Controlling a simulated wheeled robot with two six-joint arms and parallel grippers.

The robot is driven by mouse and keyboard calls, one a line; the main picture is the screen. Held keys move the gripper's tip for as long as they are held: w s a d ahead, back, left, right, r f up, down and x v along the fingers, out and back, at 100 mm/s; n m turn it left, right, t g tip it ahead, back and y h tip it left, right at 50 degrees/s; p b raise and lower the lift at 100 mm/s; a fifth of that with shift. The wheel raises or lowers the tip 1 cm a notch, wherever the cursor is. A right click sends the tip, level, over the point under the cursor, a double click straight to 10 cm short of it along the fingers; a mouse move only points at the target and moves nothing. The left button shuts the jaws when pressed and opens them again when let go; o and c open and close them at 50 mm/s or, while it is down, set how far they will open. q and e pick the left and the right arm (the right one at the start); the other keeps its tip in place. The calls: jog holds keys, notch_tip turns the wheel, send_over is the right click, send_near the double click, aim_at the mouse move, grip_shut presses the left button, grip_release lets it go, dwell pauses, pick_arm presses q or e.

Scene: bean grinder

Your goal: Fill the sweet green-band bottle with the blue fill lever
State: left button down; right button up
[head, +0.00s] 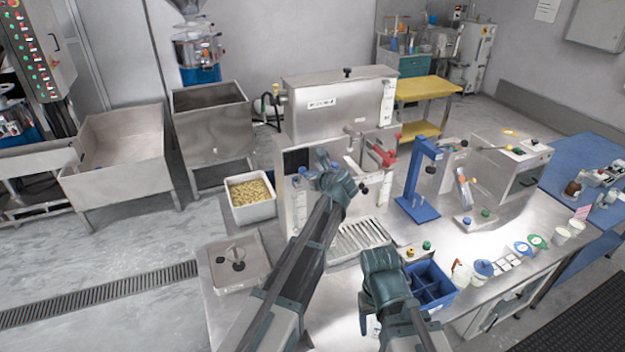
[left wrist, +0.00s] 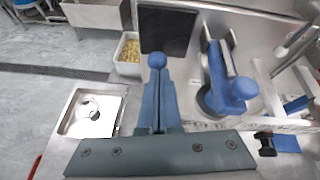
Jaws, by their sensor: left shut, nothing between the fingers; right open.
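The filling machine (head: 340,100) stands at the back of the steel bench. The blue fill lever (head: 322,158) is on its front, partly behind my left gripper (head: 340,183). In the left wrist view, a blue lever with a ball knob (left wrist: 244,88) is right of my left gripper (left wrist: 157,75). Its fingers are shut and empty; contact with the lever is not clear. A red lever (head: 381,153) is further right on the machine. My right gripper (head: 384,272) is low beside the blue crate, its fingers mostly hidden. I cannot identify the green-band bottle; the filling spot is partly hidden by my left arm.
A blue divided crate (head: 432,284) is right of my right gripper. Green (head: 427,245) and yellow (head: 410,252) caps lie behind it. A blue stand (head: 420,185) rises right of the machine. A steel tray (head: 240,262) and bean bin (head: 250,197) are at left.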

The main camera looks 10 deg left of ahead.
pick_arm(q)
jog(key=w+a+r+p, duration=0.1)
jog(key=w, duration=0.1)
jog(key=w+a+r+p, duration=0.1)
jog(key=w+a, duration=0.1)
jog(key=w+a+r+p, duration=0.1)
jog(key=w, duration=0.1)
jog(key=shift+w+a+r, duration=0.15)
jog(key=shift+w+r, duration=0.05)
jog(key=shift+r, duration=0.2)
dwell(0.4)
